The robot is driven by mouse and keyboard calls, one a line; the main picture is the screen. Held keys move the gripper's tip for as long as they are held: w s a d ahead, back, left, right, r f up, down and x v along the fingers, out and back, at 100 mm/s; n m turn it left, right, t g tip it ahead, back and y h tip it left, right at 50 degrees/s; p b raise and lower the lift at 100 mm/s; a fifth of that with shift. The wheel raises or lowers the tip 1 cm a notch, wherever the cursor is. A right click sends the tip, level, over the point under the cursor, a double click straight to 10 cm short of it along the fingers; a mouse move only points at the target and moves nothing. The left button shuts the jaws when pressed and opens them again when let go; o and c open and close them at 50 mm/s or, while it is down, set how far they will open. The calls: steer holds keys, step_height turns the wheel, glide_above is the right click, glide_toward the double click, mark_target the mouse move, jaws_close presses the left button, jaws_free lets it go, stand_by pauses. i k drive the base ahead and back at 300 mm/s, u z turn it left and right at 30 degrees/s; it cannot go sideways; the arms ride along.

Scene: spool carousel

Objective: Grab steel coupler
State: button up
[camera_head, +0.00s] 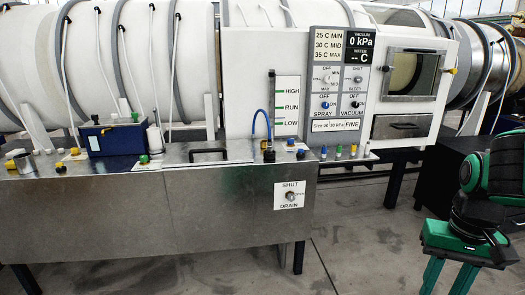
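A short grey metallic cylinder (23,162) stands at the far left of the steel bench top. It may be the steel coupler, but it is too small to tell for sure. My gripper (449,280) is at the lower right, pointing down, with its green fingers apart and nothing visible between them. The fingertips are cut off by the bottom edge of the picture. My gripper is far to the right of the metallic cylinder, over the floor and clear of the bench.
The steel bench (130,215) has a blue box (113,138), a white cylinder (155,139) and several coloured fittings on top. A control panel (341,80) and a large white drum (145,60) stand behind. Open floor (365,235) lies between the bench and my gripper.

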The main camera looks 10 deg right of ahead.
mark_target(270, 143)
steer(key=i, duration=1.8)
